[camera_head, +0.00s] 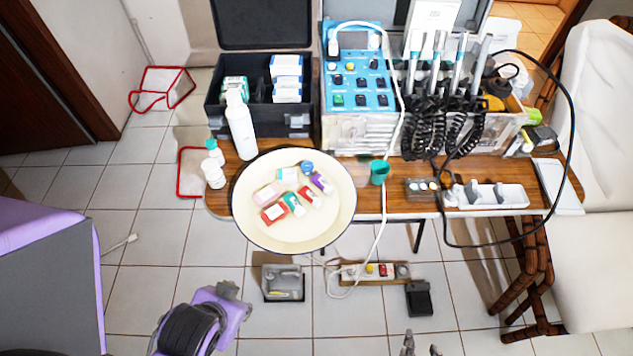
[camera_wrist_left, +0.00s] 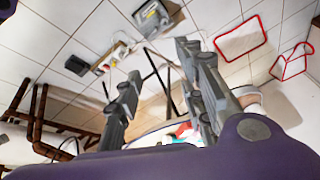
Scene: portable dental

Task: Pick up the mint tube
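A small white tube with a teal, mint-like end (camera_head: 294,204) lies among several small packages in the round cream tray (camera_head: 249,222); I take it for the mint tube. In the left wrist view, the tray's contents are mostly hidden behind my fingers. My left gripper (camera_head: 236,299) is below and left of the tray in the head view, apart from it. In the left wrist view, its two grey fingers (camera_wrist_left: 153,47) stand apart with nothing between them. My right gripper (camera_head: 421,345) shows only two separated fingertips at the bottom edge, with nothing visible between them.
The tray overhangs the wooden table's front edge (camera_head: 385,205). A black case (camera_head: 262,120) stands behind.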

